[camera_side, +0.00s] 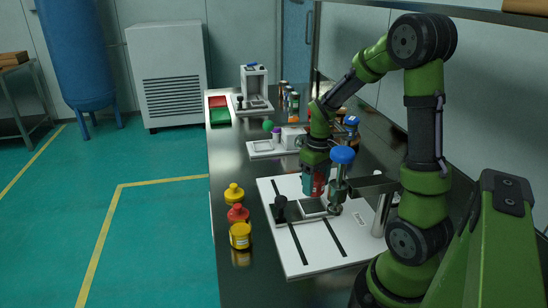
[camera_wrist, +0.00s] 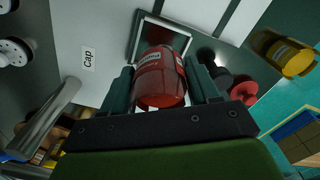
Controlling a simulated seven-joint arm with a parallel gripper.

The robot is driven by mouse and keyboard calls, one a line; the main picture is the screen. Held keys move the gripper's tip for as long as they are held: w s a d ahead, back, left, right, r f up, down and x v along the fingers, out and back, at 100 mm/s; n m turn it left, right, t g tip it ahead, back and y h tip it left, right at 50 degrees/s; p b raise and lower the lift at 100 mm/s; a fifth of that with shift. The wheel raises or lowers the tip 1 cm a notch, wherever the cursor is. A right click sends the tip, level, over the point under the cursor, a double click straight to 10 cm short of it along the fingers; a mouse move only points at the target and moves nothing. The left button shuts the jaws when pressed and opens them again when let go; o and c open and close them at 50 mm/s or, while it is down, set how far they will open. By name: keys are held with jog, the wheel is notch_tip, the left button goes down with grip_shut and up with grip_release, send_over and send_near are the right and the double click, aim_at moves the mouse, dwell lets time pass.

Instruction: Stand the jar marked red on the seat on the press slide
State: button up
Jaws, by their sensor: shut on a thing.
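A red jar (camera_wrist: 160,82) with a pale-lettered label sits between the two fingers of my gripper (camera_wrist: 161,90), which is shut on it. In the side view the jar (camera_side: 318,188) shows only partly, under my gripper (camera_side: 314,178) and behind the press head. The seat (camera_wrist: 174,33) also shows just beyond the jar's far end in the wrist view. The jar is close to the seat; I cannot tell whether they touch. The slide's black knob (camera_side: 280,207) is at its left.
The press head with a blue knob (camera_side: 342,155) stands close right of the jar, with a metal post (camera_side: 380,212) further right. Other stations and bottles (camera_side: 289,100) are further back.

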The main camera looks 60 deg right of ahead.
aim_at(315, 196)
jog(key=shift+f, duration=0.9)
jog(key=shift+f, duration=0.25)
jog(key=shift+f, duration=0.55)
jog(key=shift+f, duration=0.25)
dwell(0.6)
jog(key=shift+f, duration=0.3)
jog(key=shift+f, duration=0.2)
dwell(0.5)
jog(key=o, duration=1.2)
